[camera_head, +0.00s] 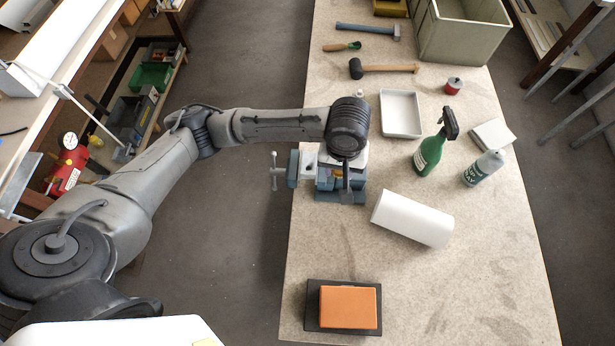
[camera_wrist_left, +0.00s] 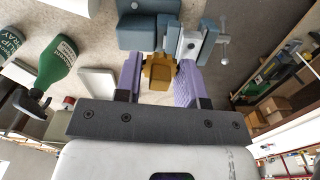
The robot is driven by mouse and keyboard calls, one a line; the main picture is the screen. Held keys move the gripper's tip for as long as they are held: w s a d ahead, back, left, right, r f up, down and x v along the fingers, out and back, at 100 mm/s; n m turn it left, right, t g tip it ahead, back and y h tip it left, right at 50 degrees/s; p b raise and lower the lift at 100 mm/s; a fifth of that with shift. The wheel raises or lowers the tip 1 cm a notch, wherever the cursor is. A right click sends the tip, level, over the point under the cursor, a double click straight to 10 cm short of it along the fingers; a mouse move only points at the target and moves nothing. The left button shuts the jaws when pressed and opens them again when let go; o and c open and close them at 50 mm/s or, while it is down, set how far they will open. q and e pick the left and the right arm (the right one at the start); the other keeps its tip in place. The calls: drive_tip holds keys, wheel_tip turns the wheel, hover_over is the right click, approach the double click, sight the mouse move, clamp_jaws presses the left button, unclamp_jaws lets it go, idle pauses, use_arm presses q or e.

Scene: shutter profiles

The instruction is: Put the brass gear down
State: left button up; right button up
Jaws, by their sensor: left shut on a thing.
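The brass gear (camera_wrist_left: 158,74) sits between the two purple-faced fingers of my left gripper (camera_wrist_left: 159,78) in the left wrist view. The gripper is shut on it. In the head view, the left gripper (camera_head: 345,182) points down over the blue-grey bench vise, and the wrist hides the gear almost fully. The vise (camera_head: 293,169) stands at the table's left edge, its handle sticking out to the left. In the left wrist view the vise (camera_wrist_left: 150,32) lies just beyond the gear; I cannot tell whether they touch. My right gripper is not in view.
A white paper roll (camera_head: 412,219) lies right of the vise. A green spray bottle (camera_head: 430,152), a pale bottle (camera_head: 483,168) and a white tray (camera_head: 401,114) stand farther right and back. An orange block (camera_head: 348,307) rests on a dark base at the front. Table between vise and block is clear.

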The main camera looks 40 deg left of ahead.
use_arm(q)
wheel_tip(320, 180, down, 5)
drive_tip(key=n+b, duration=0.1)
drive_tip(key=b, duration=0.1)
hover_over(308, 165)
drive_tip(key=f, duration=0.7)
drive_tip(key=shift+s+d, duration=0.35)
drive_tip(key=shift+d, duration=0.05)
drive_tip(key=shift+f, duration=2)
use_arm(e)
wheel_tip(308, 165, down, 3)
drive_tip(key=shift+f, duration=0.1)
use_arm(q)
drive_tip(key=shift+f, duration=0.15)
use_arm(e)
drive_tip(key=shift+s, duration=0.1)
